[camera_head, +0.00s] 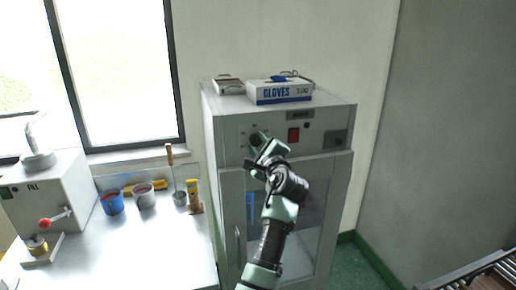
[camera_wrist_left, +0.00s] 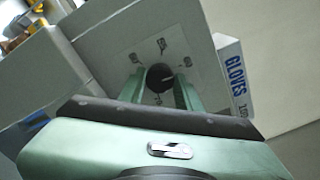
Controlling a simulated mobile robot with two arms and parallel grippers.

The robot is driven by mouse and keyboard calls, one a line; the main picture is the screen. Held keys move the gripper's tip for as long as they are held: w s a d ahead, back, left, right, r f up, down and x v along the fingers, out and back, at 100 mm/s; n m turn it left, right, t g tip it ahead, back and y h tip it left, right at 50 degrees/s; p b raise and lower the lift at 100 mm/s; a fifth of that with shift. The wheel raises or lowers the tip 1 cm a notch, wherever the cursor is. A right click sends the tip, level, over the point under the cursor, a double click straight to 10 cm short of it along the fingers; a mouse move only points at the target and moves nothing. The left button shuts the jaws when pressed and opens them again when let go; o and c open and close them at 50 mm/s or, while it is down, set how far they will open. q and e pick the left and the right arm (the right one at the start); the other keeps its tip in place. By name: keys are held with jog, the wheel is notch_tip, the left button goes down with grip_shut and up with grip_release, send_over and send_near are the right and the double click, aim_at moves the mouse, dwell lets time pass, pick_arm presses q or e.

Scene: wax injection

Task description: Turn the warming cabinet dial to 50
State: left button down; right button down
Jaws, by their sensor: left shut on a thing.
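The warming cabinet (camera_head: 226,165) is a tall grey box with a glass door, standing right of the bench. Its round black dial (camera_wrist_left: 159,77) sits on a pale scale plate (camera_wrist_left: 172,52) with dark printed marks too small to read. A light pointer line shows on the dial's lower part. My left gripper (camera_head: 262,142) is at the control panel, its two green fingers (camera_wrist_left: 161,92) on either side of the dial and shut on it. In the head view the gripper hides most of the dial. My right gripper is not in view.
A red switch (camera_head: 293,135) is right of the dial on the panel. A gloves box (camera_head: 280,92) and a small tray (camera_head: 228,86) lie on the cabinet top. The steel bench (camera_head: 150,245) holds blue and grey pots, tools and a machine (camera_head: 45,190).

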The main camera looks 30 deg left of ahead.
pick_arm(q)
jog(key=n+b, duration=0.2)
jog(key=n, duration=0.2)
jog(key=shift+f+n+b, duration=0.15)
jog(key=shift+n+b, duration=0.15)
jog(key=n+b, duration=0.2)
jog(key=n, duration=0.1)
jog(key=shift+n+b, duration=0.3)
jog(key=shift+n, duration=0.1)
jog(key=n+b, duration=0.3)
jog(key=n, duration=0.1)
jog(key=n+b, duration=0.2)
jog(key=n, duration=0.2)
jog(key=shift+b, duration=0.4)
jog(key=n+b, duration=0.3)
jog(key=n, duration=0.2)
jog(key=shift+r+n+b, duration=0.15)
jog(key=shift+n+b, duration=0.3)
jog(key=shift+n, duration=0.45)
jog(key=shift+r+n+b, duration=0.15)
jog(key=shift+n+b, duration=0.25)
jog(key=shift+n, duration=0.5)
jog(key=c, duration=1.1)
grip_release()
jog(key=shift+o, duration=0.5)
jog(key=shift+w+f, duration=0.1)
jog(key=shift+f, duration=0.05)
